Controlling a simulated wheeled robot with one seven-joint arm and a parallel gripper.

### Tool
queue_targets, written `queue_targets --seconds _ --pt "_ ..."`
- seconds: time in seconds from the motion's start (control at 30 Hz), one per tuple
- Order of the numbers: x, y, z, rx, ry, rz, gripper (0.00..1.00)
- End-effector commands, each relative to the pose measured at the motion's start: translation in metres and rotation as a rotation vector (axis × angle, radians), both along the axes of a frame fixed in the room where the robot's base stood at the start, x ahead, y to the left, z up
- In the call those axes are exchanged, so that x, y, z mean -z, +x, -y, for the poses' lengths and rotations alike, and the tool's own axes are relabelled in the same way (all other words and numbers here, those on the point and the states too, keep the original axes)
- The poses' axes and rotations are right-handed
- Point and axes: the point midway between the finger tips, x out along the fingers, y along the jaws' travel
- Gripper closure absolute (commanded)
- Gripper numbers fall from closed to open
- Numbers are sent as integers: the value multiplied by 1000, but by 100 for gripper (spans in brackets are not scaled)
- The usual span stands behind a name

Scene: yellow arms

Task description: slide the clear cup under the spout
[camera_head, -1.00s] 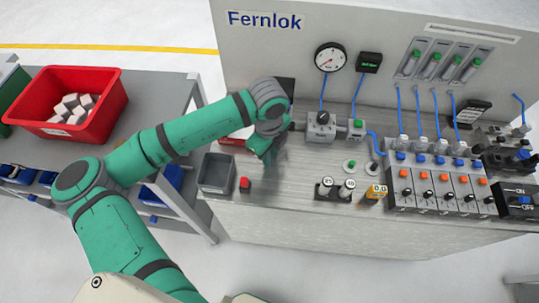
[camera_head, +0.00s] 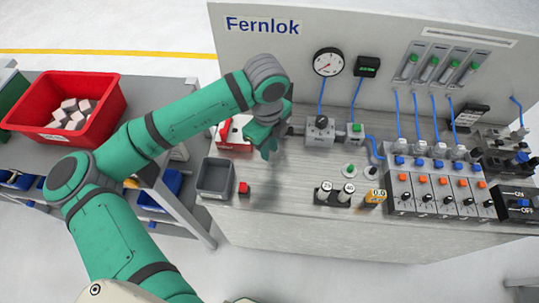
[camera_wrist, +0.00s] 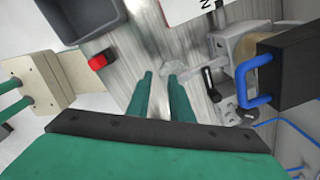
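A faint clear shape, which looks like the clear cup (camera_wrist: 179,68), is just beyond my fingertips in the wrist view. Its outline is hard to make out, and I cannot pick it out in the head view. My gripper (camera_wrist: 162,77) has its two green fingers apart with bare metal worktop showing between them. In the head view my gripper (camera_head: 268,152) hangs over the worktop, left of the grey valve block (camera_head: 320,131). A short grey pipe that looks like the spout (camera_head: 297,130) sticks out left from this block.
A grey bin (camera_head: 215,177) and a small red block (camera_head: 244,188) are left of my gripper. Knobs (camera_head: 336,193) and a row of valves (camera_head: 437,187) are to the right. The front middle worktop is clear.

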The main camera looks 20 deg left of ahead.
Motion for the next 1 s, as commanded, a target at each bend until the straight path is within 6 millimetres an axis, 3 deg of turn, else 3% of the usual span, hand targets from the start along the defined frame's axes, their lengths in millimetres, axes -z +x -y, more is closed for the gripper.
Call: queue_targets --seconds 0.1,0.3,1.0 --pt "-21 1 0 0 1 9 74" --pt "-37 -1 0 0 0 2 74" --pt "-40 -2 -2 -2 2 -1 74"
